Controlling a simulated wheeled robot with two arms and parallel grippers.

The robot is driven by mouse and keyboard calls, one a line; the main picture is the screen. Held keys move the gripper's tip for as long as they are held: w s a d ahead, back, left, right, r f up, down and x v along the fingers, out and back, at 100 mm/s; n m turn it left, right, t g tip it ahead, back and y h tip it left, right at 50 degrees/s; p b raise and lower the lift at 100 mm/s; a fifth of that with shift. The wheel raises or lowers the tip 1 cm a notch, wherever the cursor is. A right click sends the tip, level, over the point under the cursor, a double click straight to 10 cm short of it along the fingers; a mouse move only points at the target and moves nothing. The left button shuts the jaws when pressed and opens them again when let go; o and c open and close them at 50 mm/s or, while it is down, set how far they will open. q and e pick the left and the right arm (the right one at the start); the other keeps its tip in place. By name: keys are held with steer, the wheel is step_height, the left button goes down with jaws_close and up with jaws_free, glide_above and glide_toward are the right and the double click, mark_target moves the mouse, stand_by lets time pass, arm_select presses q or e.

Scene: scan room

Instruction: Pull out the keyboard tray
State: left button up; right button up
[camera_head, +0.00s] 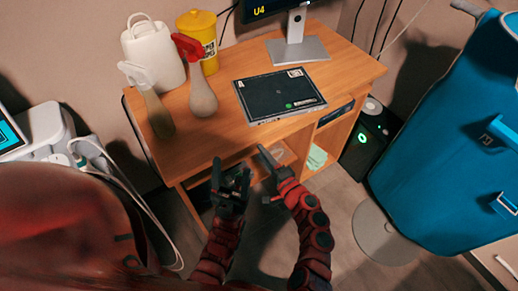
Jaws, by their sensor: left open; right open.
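The wooden desk (235,132) stands ahead of me. Below its top, a wooden board that looks like the keyboard tray (287,156) shows in the opening, mostly hidden by my grippers and the desk's front edge. I cannot tell how far out it sits. My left gripper (231,172) is open and empty, pointing at the desk's front, left of centre. My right gripper (265,175) is open and empty, just right of it, close to the opening. I cannot tell whether either touches the tray.
On the desk are a black flat device (278,95), two spray bottles (203,95), a white canister (154,55), a yellow container (199,30) and a monitor stand (297,48). A blue chair (440,150) stands at right. White equipment (45,130) with cables is at left.

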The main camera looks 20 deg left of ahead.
steer(key=shift+x, duration=1.35)
jaws_close()
stand_by(0.5)
